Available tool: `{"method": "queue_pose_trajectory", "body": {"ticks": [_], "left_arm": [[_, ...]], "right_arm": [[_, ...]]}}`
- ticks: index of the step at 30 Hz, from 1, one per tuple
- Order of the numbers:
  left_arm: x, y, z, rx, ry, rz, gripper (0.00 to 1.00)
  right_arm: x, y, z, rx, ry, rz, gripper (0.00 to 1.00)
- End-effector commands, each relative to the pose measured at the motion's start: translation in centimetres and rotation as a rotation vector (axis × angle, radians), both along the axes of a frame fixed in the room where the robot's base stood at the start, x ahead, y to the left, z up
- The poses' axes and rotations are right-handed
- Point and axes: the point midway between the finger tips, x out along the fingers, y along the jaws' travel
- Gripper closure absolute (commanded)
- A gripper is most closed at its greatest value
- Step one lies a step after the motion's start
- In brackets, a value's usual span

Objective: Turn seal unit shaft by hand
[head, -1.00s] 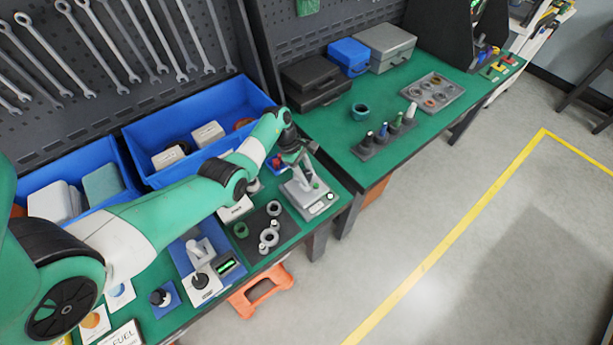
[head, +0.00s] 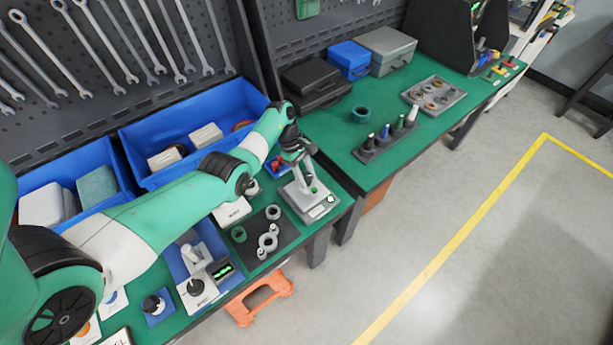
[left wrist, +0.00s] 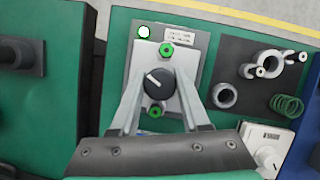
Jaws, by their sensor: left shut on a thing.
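The seal unit (head: 319,208) is a light grey block on a grey base plate at the bench's front edge. In the left wrist view the base plate (left wrist: 190,58) carries a black round shaft knob (left wrist: 158,84) with a white line pointing to the upper left. Green nuts sit above and below the knob, and a round green light shows at the plate's corner. My left gripper (head: 305,178) is over the unit. In the left wrist view its fingers (left wrist: 158,92) stand on either side of the knob, shut on it. My right gripper is not in view.
A dark mat (head: 284,236) with metal rings and a green spring lies beside the unit. A white box with a dial (head: 232,212) and a blue tray (head: 178,262) are nearby. Blue bins (head: 135,140) stand behind. A second bench (head: 345,140) is to the right.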

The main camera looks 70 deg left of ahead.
Motion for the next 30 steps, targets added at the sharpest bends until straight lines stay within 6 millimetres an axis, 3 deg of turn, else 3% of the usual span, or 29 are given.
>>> {"method": "queue_pose_trajectory", "body": {"ticks": [4, 5, 9, 20, 30], "left_arm": [[0.0, 0.0, 0.0, 0.001, 0.001, 0.001, 1.0], [0.0, 0.0, 0.0, 0.001, 0.001, 0.001, 0.49], [0.0, 0.0, 0.0, 0.001, 0.001, 0.001, 0.24], [-0.1, 0.2, 0.6, 0.002, -0.001, 0.002, 0.24], [-1.3, 2.7, 7.4, 0.003, -0.003, 0.004, 0.24]], "right_arm": [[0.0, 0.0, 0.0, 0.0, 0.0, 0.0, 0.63], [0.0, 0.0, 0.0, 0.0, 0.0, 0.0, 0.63], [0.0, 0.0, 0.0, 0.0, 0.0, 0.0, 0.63], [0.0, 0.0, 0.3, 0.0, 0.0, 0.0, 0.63], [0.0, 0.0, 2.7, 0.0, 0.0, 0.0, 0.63]]}}
